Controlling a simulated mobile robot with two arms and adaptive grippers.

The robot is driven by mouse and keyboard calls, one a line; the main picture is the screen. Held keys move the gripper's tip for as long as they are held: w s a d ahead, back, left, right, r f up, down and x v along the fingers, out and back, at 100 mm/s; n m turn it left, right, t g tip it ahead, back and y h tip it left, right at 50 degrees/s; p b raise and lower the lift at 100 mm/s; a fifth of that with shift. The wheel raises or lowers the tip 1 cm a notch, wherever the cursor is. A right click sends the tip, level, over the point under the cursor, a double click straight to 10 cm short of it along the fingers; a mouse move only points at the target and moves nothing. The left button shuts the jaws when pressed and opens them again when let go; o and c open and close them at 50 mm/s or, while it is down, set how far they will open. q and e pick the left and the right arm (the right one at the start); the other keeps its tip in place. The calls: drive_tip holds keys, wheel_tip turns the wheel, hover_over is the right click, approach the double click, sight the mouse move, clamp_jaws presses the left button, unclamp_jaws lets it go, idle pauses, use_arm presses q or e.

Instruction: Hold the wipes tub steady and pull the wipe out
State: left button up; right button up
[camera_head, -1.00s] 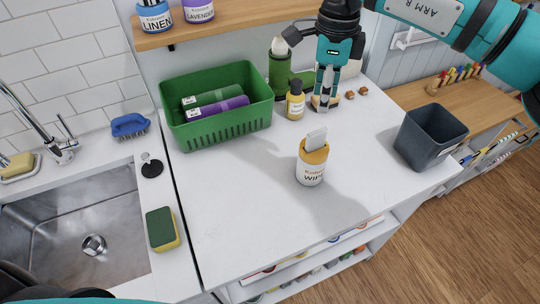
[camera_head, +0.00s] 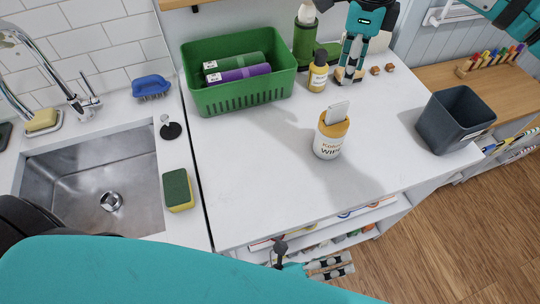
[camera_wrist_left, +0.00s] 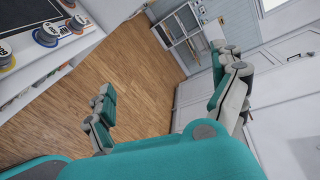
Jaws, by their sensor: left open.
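The wipes tub (camera_head: 328,142) is a white cylinder with a yellow lid, standing upright on the white counter. A pale wipe (camera_head: 338,111) sticks up out of its lid. My left gripper (camera_head: 330,266) is low, beyond the counter's front edge and below the tub, apart from it. In the left wrist view its two fingers are wide apart with only floor and furniture between them (camera_wrist_left: 170,90). My right gripper (camera_head: 349,76) points down over the back of the counter, behind the tub, with a small gap between its fingertips and nothing seen between them.
A green basket (camera_head: 240,98) with rolls stands back left. A yellow bottle (camera_head: 317,78) and a green bottle (camera_head: 304,42) stand near my right gripper. A dark bin (camera_head: 452,122) is at the right edge. The sink (camera_head: 95,185) is left. The counter around the tub is clear.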

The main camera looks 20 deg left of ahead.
sight(333, 127)
use_arm(q)
wheel_tip(333, 127, up, 12)
drive_tip(key=m+h, duration=0.3)
drive_tip(key=m, duration=0.4)
drive_tip(key=w+a+m, duration=0.1)
drive_tip(key=w+a, duration=0.1)
drive_tip(key=a, duration=0.1)
drive_tip(key=w+a+t+y, duration=0.1)
drive_tip(key=w+a, duration=0.2)
drive_tip(key=w+a+m+t+y, duration=0.1)
drive_tip(key=w+a, duration=0.2)
drive_tip(key=a, duration=0.1)
drive_tip(key=shift+w+m, duration=0.2)
drive_tip(key=shift+m, duration=0.1)
drive_tip(key=w+a+r, duration=0.1)
drive_tip(key=w+a, duration=0.1)
drive_tip(key=a, duration=0.1)
drive_tip(key=w+a+m+t+y, duration=0.1)
drive_tip(key=a, duration=0.2)
drive_tip(key=w+a+r+m+t, duration=0.1)
drive_tip(key=w+a, duration=0.1)
drive_tip(key=a, duration=0.1)
drive_tip(key=shift+w+a+r+y, duration=0.1)
drive_tip(key=shift+w+r+y, duration=0.2)
drive_tip(key=shift+r+y, duration=0.1)
drive_tip(key=x, duration=1.7)
drive_tip(key=shift+w, duration=0.15)
